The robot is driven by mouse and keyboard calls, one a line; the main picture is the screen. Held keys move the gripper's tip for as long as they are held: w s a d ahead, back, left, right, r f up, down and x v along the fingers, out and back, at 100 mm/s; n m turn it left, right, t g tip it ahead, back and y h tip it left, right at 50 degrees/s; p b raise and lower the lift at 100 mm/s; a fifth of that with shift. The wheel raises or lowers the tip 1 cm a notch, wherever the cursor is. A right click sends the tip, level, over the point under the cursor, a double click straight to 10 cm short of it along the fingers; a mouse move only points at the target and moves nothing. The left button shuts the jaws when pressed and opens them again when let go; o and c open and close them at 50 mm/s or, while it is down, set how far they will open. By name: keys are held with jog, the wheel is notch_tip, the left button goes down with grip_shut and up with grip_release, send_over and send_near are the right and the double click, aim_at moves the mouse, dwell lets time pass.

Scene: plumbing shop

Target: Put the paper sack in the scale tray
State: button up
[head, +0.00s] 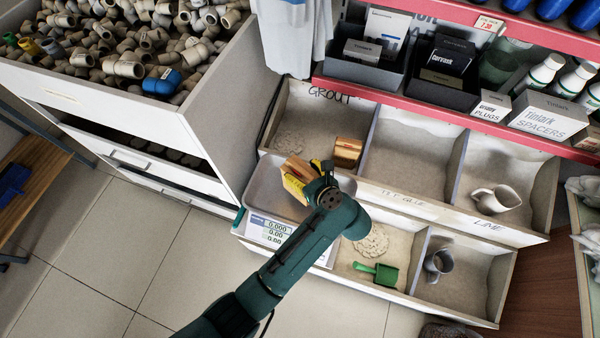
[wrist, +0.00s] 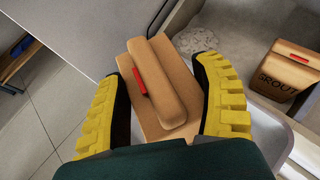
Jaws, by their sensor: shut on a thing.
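My gripper (head: 312,180) is shut on a brown paper sack (head: 296,168) with a folded top. In the wrist view the sack (wrist: 160,85) sits between the yellow ribbed fingers, with a red clip on its fold. In the head view the sack appears over the grey scale tray (head: 262,192), near its upper right part. I cannot tell whether the sack's base touches the tray. The scale's display (head: 270,228) is in front of the tray. My arm hides part of the tray and scale.
A second paper sack (head: 347,152) marked GROUT stands in the grout bin (head: 300,105), right of my gripper. Bins with a pitcher (head: 496,200), a green scoop (head: 378,273) and a grey mug (head: 438,264) lie to the right. A white cabinet of pipe fittings stands left.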

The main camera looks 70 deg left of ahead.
notch_tip(320, 180, down, 5)
jog(key=b, duration=0.2)
jog(key=shift+w+f+b, duration=0.1)
jog(key=shift+f+b, duration=0.1)
jog(key=shift+b, duration=0.15)
jog(key=shift+r, duration=0.1)
jog(key=o, duration=1.3)
jog(key=shift+f, duration=0.2)
jog(key=shift+c, duration=0.2)
jog(key=shift+r, duration=0.15)
jog(key=p+v, duration=0.5)
jog(key=v, duration=0.7)
